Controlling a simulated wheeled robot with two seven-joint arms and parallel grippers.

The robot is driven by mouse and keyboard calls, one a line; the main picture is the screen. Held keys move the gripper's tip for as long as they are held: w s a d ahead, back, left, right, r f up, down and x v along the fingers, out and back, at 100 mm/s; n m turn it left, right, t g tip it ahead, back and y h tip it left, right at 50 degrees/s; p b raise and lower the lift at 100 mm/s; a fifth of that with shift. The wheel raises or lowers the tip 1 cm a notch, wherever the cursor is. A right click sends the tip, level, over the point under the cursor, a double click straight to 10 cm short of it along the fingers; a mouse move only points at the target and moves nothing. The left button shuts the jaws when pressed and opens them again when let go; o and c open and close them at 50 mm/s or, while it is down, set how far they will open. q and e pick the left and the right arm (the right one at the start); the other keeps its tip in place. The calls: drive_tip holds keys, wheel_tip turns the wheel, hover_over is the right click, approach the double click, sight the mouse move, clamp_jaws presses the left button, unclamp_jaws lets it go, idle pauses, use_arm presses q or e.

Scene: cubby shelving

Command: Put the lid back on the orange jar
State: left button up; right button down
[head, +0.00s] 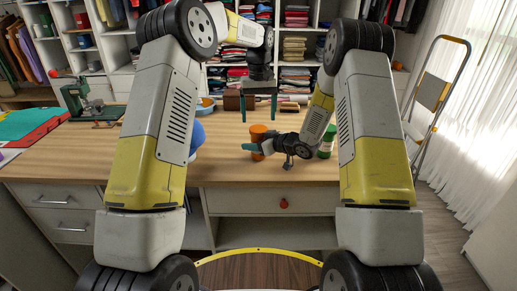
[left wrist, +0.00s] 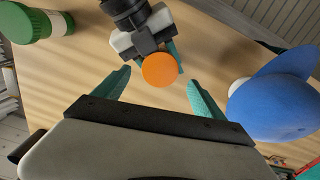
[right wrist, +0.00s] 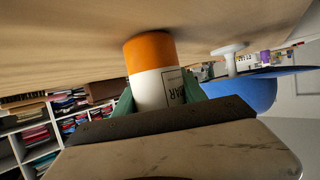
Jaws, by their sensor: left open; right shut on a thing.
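The orange jar (head: 258,131) stands near the middle of the wooden table. In the right wrist view the jar (right wrist: 149,52) shows an orange end toward the table and a white label with dark print. My right gripper (head: 262,147) is shut around its middle from the side. In the left wrist view a smooth orange disc (left wrist: 160,69) faces up at the jar's top; I cannot tell whether it is a seated lid. No separate lid shows. My left gripper (head: 259,108) is open and empty, pointing down above the jar. It also shows in the left wrist view (left wrist: 158,84).
A green jar (head: 326,141) stands right of the orange jar, beside my right arm. A blue cap (left wrist: 275,105) is to the left in the head view, partly behind my left arm. A sewing machine (head: 82,98) stands at the table's left. Shelves with folded cloth (head: 293,48) are behind.

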sight(258, 128)
use_arm(q)
drive_tip(key=shift+c, duration=0.4)
drive_tip(key=n, duration=0.1)
drive_tip(key=r+n, duration=0.1)
drive_tip(key=n, duration=0.1)
drive_tip(key=shift+r, duration=0.25)
wheel_tip(258, 128, up, 2)
drive_tip(key=n, duration=0.4)
drive_tip(key=shift+f, duration=4.05)
